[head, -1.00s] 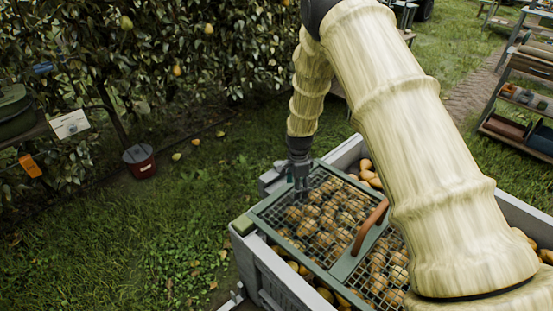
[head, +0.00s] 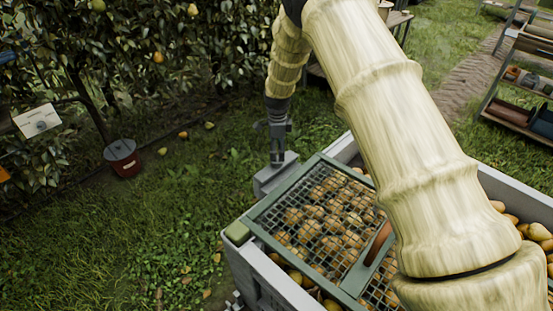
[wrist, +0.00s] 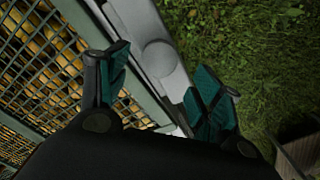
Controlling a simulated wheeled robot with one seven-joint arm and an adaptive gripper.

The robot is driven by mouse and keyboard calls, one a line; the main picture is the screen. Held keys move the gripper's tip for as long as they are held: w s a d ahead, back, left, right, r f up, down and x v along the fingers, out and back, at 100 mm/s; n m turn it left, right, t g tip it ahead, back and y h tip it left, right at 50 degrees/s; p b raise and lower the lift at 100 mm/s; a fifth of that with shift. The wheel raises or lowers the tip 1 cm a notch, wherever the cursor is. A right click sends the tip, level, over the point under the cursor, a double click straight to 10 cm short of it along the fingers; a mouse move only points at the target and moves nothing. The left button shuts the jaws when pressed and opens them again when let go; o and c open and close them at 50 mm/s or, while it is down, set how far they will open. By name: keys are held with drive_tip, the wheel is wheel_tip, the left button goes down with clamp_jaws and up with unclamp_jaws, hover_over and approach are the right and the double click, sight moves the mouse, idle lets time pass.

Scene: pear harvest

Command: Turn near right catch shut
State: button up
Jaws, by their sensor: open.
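A green-framed mesh lid (head: 268,206) lies over the grey bin (head: 258,275) of pears. My gripper (head: 277,158) points down at the bin's far left edge, just outside the lid, above a grey block (head: 274,176) that sticks out there. In the wrist view my gripper (wrist: 160,65) is open and empty. Its teal-padded fingers stand either side of a grey bar with a round grey boss (wrist: 158,58), beside the lid frame. I cannot tell whether this is the catch, or whether the fingers touch it. A yellow-green block (head: 237,233) sits at the lid's left corner.
The lid's brown handle (head: 378,243) is partly behind my arm, which also hides much of the bin's right side. A red bucket (head: 124,160) stands on the grass by the pear trees. Shelves (head: 520,100) stand at the right.

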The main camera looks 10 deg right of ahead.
sight(277, 166)
drive_tip(key=shift+f, duration=2.7)
drive_tip(key=shift+c, duration=0.5)
drive_tip(key=c, duration=1.3)
drive_tip(key=shift+c, duration=0.3)
